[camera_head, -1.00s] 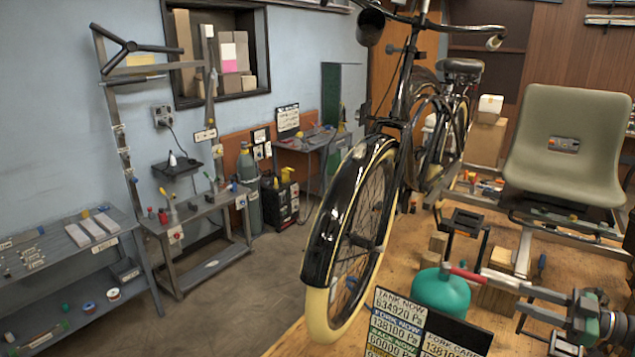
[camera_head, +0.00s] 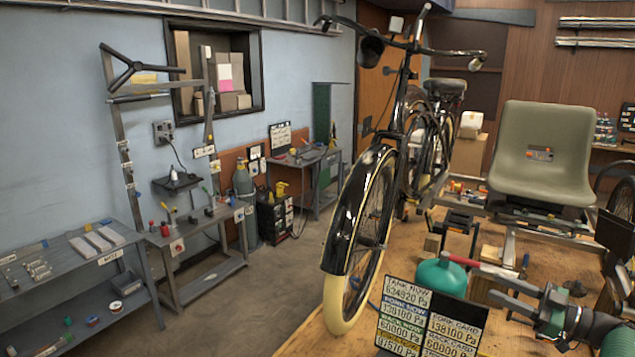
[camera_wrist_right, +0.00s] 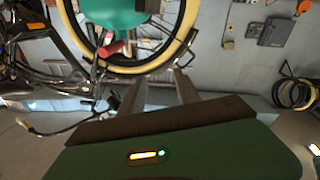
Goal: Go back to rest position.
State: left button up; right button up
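My right gripper (camera_head: 484,282) comes in from the lower right in the head view, beside the teal tank (camera_head: 438,279) and its red part (camera_head: 468,262). Its two grey fingers are apart with nothing visible between them. In the right wrist view the fingers (camera_wrist_right: 158,84) also stand apart, and the teal tank (camera_wrist_right: 115,18) and red part (camera_wrist_right: 110,48) show beyond them. Whether a fingertip touches the red part is hard to tell. My left gripper is not in view.
A black bicycle (camera_head: 362,210) stands upright at the wooden bench (camera_head: 395,300). A pressure display (camera_head: 428,320) stands at the front. A green-grey seat (camera_head: 543,150) is at the right. Grey shelves (camera_head: 75,260) line the left wall. The floor between is clear.

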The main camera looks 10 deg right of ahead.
jog(key=w+a+r+m+t+h, duration=0.2)
jog(key=w+r+m+t+h, duration=0.1)
jog(key=w+h, duration=0.25)
jog(key=w+a+r+m+t+h, duration=0.2)
jog(key=w+r+m+h, duration=0.2)
jog(key=w, duration=0.3)
jog(key=w+a+f+m+g+h, duration=0.1)
jog(key=a+f+m+g+h, duration=0.2)
jog(key=a+f+m+h, duration=0.3)
jog(key=s+a+f+g+y, duration=0.2)
jog(key=s+a+f+g, duration=0.5)
jog(key=s+a+f, duration=0.65)
jog(key=s+a+f+n+g+y, duration=0.1)
jog(key=s+a+f+g, duration=0.2)
jog(key=s+a, duration=0.4)
jog(key=s+a+f+n+g+y, duration=0.1)
jog(key=s+a+f+g, duration=0.3)
jog(key=s, duration=0.9)
jog(key=a+f, duration=0.2)
jog(key=a, duration=0.1)
jog(key=shift+s+a+f+n, duration=0.15)
jog(key=shift+a+f+n, duration=0.05)
jog(key=shift+n, duration=0.2)
